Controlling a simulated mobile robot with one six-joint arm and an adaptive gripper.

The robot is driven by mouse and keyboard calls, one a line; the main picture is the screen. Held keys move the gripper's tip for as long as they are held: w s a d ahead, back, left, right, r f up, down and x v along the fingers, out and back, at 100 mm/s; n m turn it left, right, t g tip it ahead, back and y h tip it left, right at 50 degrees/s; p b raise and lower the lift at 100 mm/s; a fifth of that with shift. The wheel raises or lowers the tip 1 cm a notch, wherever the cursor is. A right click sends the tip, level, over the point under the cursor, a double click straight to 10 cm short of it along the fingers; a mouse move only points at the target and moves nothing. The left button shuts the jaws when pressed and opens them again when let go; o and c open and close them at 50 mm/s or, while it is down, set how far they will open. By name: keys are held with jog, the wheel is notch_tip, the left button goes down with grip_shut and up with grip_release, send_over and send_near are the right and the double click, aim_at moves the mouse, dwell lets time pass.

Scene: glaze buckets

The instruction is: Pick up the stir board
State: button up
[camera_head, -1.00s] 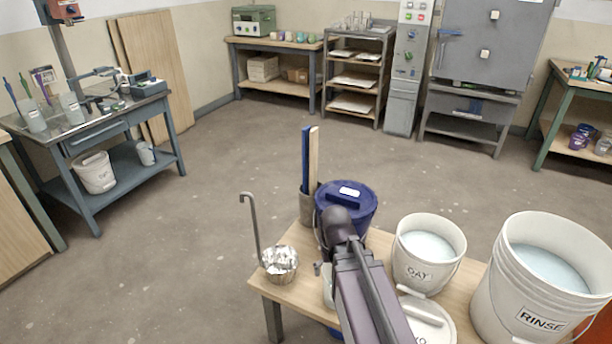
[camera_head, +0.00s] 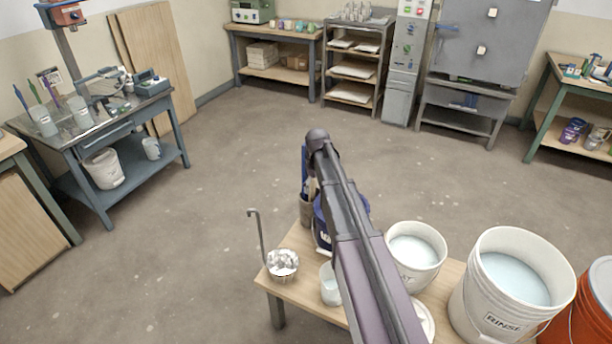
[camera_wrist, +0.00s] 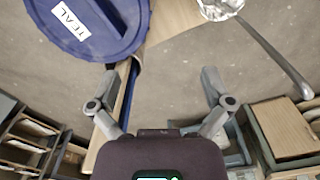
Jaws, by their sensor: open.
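A flat wooden board (camera_head: 312,188) and a blue stick (camera_head: 304,160) stand upright in a grey-brown holder (camera_head: 306,210) at the table's far left corner. My arm hides part of them, and I cannot tell for sure which is the stir board. In the wrist view the wooden board (camera_wrist: 101,143) and blue stick (camera_wrist: 130,92) run up beside and partly behind my left finger. My gripper (camera_wrist: 161,76) is open and empty, with bare floor showing between its fingertips. In the head view my arm hides the gripper.
The blue TEAL bucket (camera_head: 325,232) has its lid (camera_wrist: 85,25) close to the left finger. A metal ladle (camera_head: 282,262) with an upright handle is at the table's left edge. White buckets (camera_head: 414,255) (camera_head: 510,285) stand right. Floor beyond the table is clear.

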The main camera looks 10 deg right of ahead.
jog(key=w+r+n+p, duration=0.4)
jog(key=w+r+p, duration=1)
jog(key=w, duration=0.6)
jog(key=shift+d+r+n, duration=0.2)
jog(key=shift+r+n, duration=0.2)
jog(key=shift+r, duration=0.4)
jog(key=shift+f, duration=0.2)
notch_tip(320, 180, down, 8)
jog(key=b, duration=0.8)
jog(key=shift+f+b, duration=0.15)
jog(key=shift+b, duration=0.15)
jog(key=shift+f, duration=0.15)
jog(key=f+b, duration=0.3)
jog(key=shift+w+a, duration=0.1)
jog(key=shift+a, duration=0.25)
jog(key=shift+f+b, duration=0.95)
jog(key=shift+b, duration=0.15)
jog(key=c, duration=1.3)
